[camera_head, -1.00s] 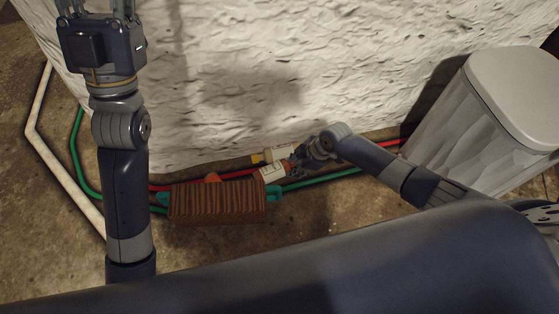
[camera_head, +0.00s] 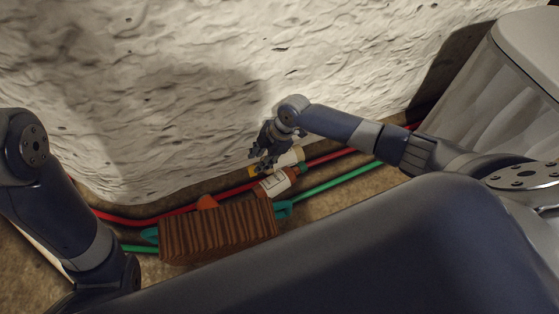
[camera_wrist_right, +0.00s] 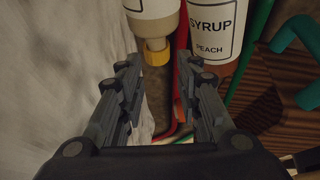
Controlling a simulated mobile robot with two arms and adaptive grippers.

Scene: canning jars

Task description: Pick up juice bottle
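A bottle with a yellow cap and pale label lies by the wall in the head view (camera_head: 292,157). It also shows at the top of the right wrist view (camera_wrist_right: 152,12), where its label is cut off and unreadable. Beside it, a bottle (camera_head: 274,184) reads SYRUP PEACH in the right wrist view (camera_wrist_right: 213,35). My right gripper (camera_head: 260,158) is over the yellow-cap end. In the right wrist view my right gripper (camera_wrist_right: 158,75) is open and empty, with the yellow cap (camera_wrist_right: 156,52) near and between its fingertips. My left gripper is out of view.
A brown wooden crate (camera_head: 218,232) with teal handles stands left of the bottles. Red hose (camera_head: 235,192) and green hose (camera_head: 340,181) run along the rough white wall (camera_head: 170,80). A large pale bin (camera_head: 490,85) stands at the right.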

